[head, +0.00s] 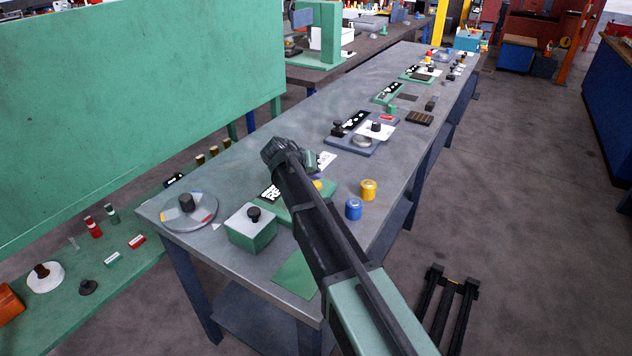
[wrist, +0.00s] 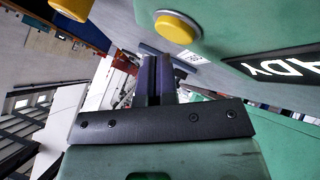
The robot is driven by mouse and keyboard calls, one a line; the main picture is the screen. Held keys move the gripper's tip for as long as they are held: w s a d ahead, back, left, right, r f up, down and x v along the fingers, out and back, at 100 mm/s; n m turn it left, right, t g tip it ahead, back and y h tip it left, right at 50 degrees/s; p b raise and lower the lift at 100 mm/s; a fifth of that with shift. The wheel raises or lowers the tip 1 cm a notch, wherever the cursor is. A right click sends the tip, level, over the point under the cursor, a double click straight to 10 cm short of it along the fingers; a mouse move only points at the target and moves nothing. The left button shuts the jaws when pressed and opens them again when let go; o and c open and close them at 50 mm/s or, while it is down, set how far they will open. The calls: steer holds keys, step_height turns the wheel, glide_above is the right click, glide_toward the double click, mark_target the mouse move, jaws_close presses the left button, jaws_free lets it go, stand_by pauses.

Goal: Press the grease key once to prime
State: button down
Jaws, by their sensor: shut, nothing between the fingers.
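A green box (wrist: 222,14) with a round yellow button (wrist: 178,27) fills the top of the wrist view. I see no grease wording on it; a black label (wrist: 285,66) to the right shows part of a word, "ADY". In the head view the green box (head: 297,210) sits on the bench, with a bit of yellow button (head: 318,184) showing beside my arm. My gripper (wrist: 158,60) is shut and empty. Its fingertips appear below the button in the wrist picture, apart from it. In the head view my arm hides the fingers.
A yellow cylinder (head: 368,190) and a blue cylinder (head: 353,209) stand right of my arm. A green box with a black knob (head: 250,226) and a round dial plate (head: 189,212) are at the left.

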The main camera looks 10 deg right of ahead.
steer(key=shift+r, duration=0.15)
step_height(320, 180, up, 5)
steer(key=p, duration=0.5)
stand_by(0.7)
steer(key=s+f+n+g+y, duration=0.1)
steer(key=s+y, duration=0.1)
steer(key=s, duration=0.7)
steer(key=s+f+n+g+y, duration=0.1)
steer(key=s+f+g+y, duration=0.1)
steer(key=s, duration=0.8)
steer(key=s+a+f+n+g+y, duration=0.1)
steer(key=s+f+n+y, duration=0.1)
steer(key=s, duration=0.8)
steer(key=shift+f+y, duration=0.15)
steer(key=shift+y, duration=0.65)
steer(key=s, duration=0.1)
steer(key=s+d, duration=0.1)
steer(key=s, duration=0.1)
steer(key=shift+d+m+y, duration=0.25)
steer(key=shift+m+y, duration=0.05)
steer(key=shift+w, duration=0.2)
